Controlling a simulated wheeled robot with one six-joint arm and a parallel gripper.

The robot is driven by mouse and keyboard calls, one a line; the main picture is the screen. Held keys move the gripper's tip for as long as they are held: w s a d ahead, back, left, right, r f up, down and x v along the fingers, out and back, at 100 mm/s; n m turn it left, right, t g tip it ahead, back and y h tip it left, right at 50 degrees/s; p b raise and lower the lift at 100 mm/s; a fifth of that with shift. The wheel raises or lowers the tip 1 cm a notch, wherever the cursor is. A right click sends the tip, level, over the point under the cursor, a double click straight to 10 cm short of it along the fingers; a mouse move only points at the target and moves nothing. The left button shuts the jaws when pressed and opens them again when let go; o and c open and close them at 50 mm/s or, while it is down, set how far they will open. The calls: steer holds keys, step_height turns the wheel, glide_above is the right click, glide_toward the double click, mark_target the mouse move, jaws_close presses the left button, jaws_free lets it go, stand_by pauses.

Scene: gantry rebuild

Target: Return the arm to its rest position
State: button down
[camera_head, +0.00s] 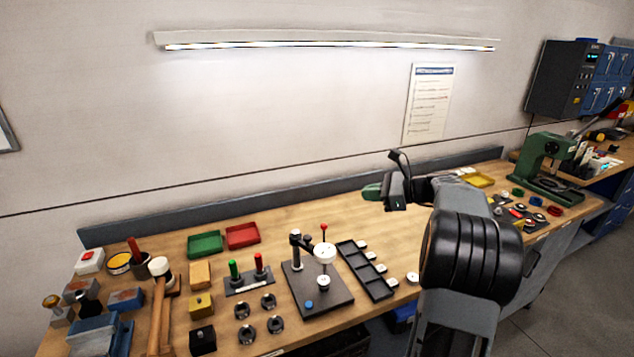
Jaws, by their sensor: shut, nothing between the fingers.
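My arm (475,257) rises from the lower right of the head view and bends left over the workbench (385,225). My gripper (373,192) is at its end, above the back part of the bench, pointing left. Its greenish fingertips are together and hold nothing. A small camera-like part (399,158) stands up from the wrist. The arm hides part of the bench behind it.
A black fixture plate (335,297) with a small press stands left of my arm, next to a dark slotted tray (363,270). Red (242,236) and green (205,244) trays lie farther left. A green arbor press (545,160) stands right. The bench below the gripper looks clear.

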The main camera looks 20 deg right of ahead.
steer(key=shift+r, duration=0.1)
steer(key=s+a+f+n+g+h, duration=0.5)
steer(key=s+f+n, duration=0.3)
steer(key=f+n, duration=0.15)
steer(key=s+a+r+n+h, duration=0.1)
steer(key=s+a+n+h, duration=0.4)
steer(key=s+a+n, duration=0.9)
steer(key=shift+s+a, duration=0.35)
steer(key=shift+s, duration=0.2)
